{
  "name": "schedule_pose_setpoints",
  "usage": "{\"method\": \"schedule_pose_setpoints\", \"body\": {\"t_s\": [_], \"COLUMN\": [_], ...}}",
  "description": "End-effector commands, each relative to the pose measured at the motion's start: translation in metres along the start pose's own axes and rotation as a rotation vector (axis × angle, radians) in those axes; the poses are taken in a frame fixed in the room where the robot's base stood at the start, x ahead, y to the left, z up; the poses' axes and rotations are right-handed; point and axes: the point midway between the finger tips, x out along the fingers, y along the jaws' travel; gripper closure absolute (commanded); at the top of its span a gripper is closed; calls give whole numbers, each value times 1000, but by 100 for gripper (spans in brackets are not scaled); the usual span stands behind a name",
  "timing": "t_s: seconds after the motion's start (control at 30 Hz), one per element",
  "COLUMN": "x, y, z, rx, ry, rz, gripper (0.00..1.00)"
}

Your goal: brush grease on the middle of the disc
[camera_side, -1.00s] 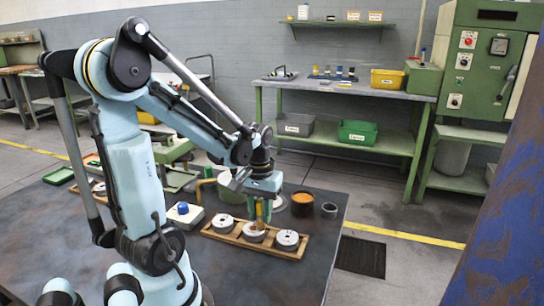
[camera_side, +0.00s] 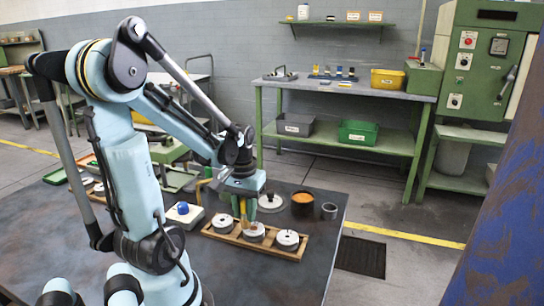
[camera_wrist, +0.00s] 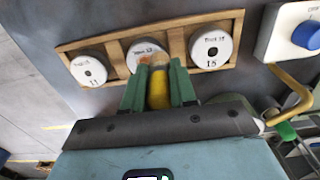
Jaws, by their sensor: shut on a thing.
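My gripper (camera_side: 243,213) has green fingers, shut on a brush with a yellow handle (camera_wrist: 159,92), pointing down. The brush also shows in the side view (camera_side: 246,222). A wooden tray (camera_side: 271,248) holds three pale discs in a row. The middle disc (camera_side: 254,231), also in the wrist view (camera_wrist: 140,52), lies just beyond the brush. Brownish-orange bristles or grease cover part of its near side; I cannot tell which, nor whether the brush touches it. The left disc (camera_side: 222,222) is marked 15 in the wrist view (camera_wrist: 211,49). The right disc (camera_side: 287,239) is marked 11 (camera_wrist: 89,70).
An orange-filled dark pot (camera_side: 302,202) and a small grey cup (camera_side: 329,211) stand behind the tray. A box with a blue knob (camera_side: 183,213) is left of the tray. A bent brass-coloured rod (camera_wrist: 292,97) shows close beside my gripper. The tabletop's front right is clear.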

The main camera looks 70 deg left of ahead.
Motion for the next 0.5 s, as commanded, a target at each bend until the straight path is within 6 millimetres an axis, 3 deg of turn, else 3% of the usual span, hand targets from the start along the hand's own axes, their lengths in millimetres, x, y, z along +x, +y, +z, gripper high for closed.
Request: {"method": "schedule_pose_setpoints", "body": {"t_s": [0.5], "x": [1], "y": [33], "z": [-4], "rx": [4], "ry": [0], "rz": [0], "gripper": [100]}}
